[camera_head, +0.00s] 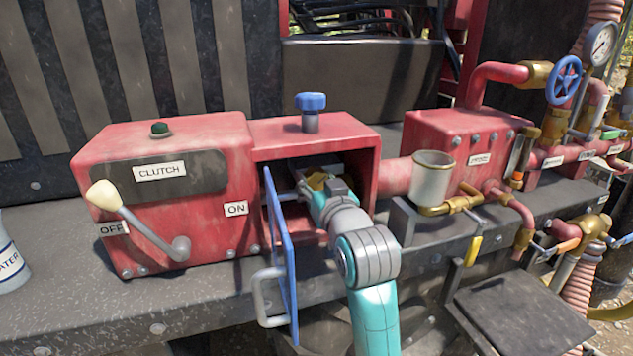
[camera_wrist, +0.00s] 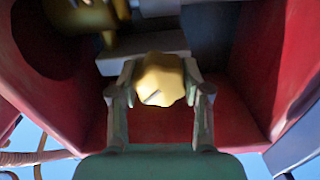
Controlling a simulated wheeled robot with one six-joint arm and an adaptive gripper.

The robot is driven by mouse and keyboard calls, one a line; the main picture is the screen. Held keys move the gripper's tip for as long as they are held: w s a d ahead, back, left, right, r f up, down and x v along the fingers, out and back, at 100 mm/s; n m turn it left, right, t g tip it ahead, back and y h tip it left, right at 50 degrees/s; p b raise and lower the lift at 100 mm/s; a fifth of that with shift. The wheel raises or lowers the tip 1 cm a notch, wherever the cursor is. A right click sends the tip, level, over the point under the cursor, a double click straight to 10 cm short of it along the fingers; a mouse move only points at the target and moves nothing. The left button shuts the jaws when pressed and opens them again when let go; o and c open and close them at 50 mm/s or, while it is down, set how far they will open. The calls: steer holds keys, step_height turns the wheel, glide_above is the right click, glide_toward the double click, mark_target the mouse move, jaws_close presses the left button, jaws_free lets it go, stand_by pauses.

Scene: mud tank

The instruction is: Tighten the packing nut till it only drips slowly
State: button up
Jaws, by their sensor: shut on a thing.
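The packing nut (camera_wrist: 160,80), a brass lobed piece, sits between my two fingers in the wrist view. My gripper (camera_wrist: 160,92) is shut on it from both sides, inside the red housing. In the head view my gripper (camera_head: 322,193) reaches into the open front of the red housing (camera_head: 366,165), and a bit of brass shows at its tip. My wrist and the housing's shadow hide most of the inside there. No drip can be made out in either view.
A blue door (camera_head: 281,255) with a grey handle stands open just left of my arm. The clutch box (camera_head: 215,205) with its lever (camera_head: 140,228) is further left. A metal cup (camera_head: 432,180) and red pump piping (camera_head: 495,72) stand to the right.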

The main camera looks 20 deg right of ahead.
steer(key=shift+m, duration=1)
steer(key=o, duration=1.2)
steer(key=shift+c, duration=0.2)
steer(key=s, duration=0.7)
steer(key=shift+s, duration=0.25)
